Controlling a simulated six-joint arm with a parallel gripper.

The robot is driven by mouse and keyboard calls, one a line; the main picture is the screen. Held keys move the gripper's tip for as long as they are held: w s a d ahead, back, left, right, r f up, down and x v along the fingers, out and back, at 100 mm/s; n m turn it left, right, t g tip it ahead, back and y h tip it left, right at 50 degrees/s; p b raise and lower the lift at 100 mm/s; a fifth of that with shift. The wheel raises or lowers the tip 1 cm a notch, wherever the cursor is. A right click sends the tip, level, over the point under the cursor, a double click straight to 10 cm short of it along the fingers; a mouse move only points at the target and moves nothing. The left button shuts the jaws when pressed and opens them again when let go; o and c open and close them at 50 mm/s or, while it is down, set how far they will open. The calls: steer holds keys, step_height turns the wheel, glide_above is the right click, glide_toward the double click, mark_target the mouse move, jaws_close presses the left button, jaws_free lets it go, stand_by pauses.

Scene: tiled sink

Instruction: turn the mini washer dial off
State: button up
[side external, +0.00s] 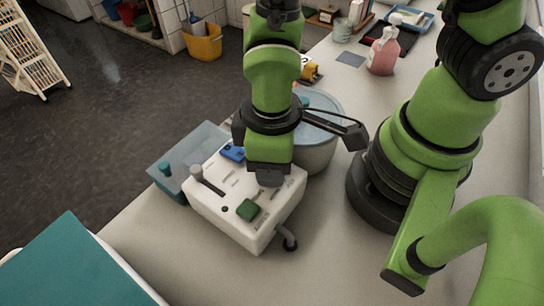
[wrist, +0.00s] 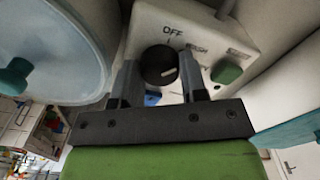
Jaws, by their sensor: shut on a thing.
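The mini washer's white control box (side external: 240,228) sits on the counter; it also shows in the wrist view (wrist: 225,38). The round black dial (wrist: 158,65) is on the panel, with an OFF label beside it. A short white mark shows on the dial's right part, pointing away from OFF. My gripper (wrist: 160,78) has one finger on each side of the dial and is shut on it. In the side view my gripper (side external: 268,178) comes down onto the box and hides the dial.
A round tub (side external: 318,155) with a bluish lid is close behind. A pink soap bottle (side external: 383,52) stands farther back.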

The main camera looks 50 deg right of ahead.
steer(key=n, duration=0.3)
steer(key=shift+n, duration=2.2)
steer(key=o, duration=0.6)
steer(key=shift+o, duration=0.2)
steer(key=shift+r, duration=0.1)
step_height(320, 180, up, 10)
